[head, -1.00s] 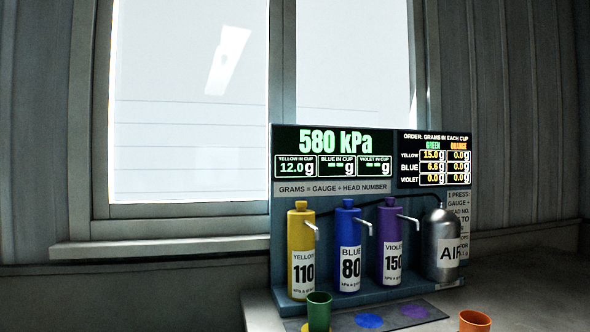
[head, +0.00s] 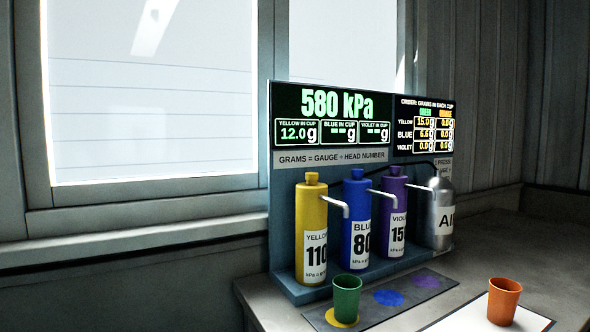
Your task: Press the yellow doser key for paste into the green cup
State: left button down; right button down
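The yellow doser (head: 311,230) is an upright cylinder labelled 110, with a yellow key on its top (head: 312,178) and a spout pointing right. The green cup (head: 346,297) stands upright on the yellow spot (head: 341,318) of the dark mat, in front of the yellow doser. The display panel (head: 335,118) reads 580 kPa and 12.0 g for yellow in cup; blue and violet show dashes. The order board (head: 424,127) lists green as yellow 15.0, blue 6.6, violet 0.0, and orange as all 0.0. Neither gripper shows in the head view.
The blue doser (head: 355,222), labelled 80, and violet doser (head: 393,205), labelled 150, stand right of the yellow one. The grey air tank (head: 440,215) is beyond them. An orange cup (head: 504,300) stands on a white sheet (head: 470,322). Bare counter lies at the right.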

aim_at(312, 178)
jog(key=i+j+z, duration=0.25)
jog(key=i+j, duration=0.3)
jog(key=i+j+z, duration=0.25)
jog(key=i+j, duration=0.2)
jog(key=j, duration=0.25)
